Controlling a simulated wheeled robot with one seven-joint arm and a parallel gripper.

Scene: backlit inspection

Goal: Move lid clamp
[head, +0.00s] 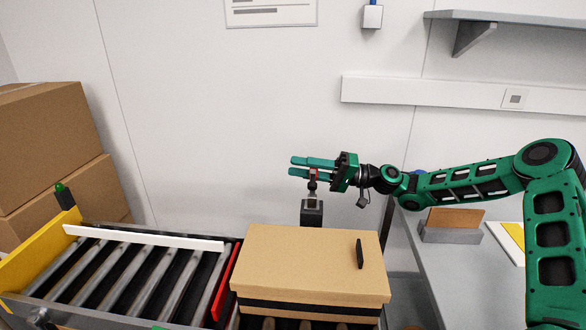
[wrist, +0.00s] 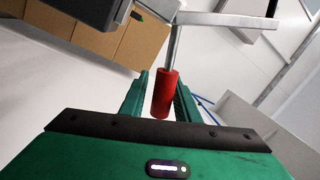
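The lid clamp appears to be the dark upright piece with a grey block (head: 312,212) behind the tan box, with a red handle (head: 314,174) on top. In the wrist view the red handle (wrist: 163,95) is a cylinder on a metal rod, which joins a grey bar. My gripper (head: 292,166) reaches in from the right at the handle's height. In the wrist view the handle lies between the fingers (wrist: 160,85), with narrow gaps seeming to show beside it. The fingers look apart; contact is not clear. The clamp's lower end is hidden behind the box.
A tan box (head: 300,262) with a dark upright piece (head: 360,254) on its lid stands on the roller conveyor (head: 120,275). A red strip (head: 226,283) is left of it. A grey table (head: 455,275) is at right. Brown cartons (head: 45,140) stand at left.

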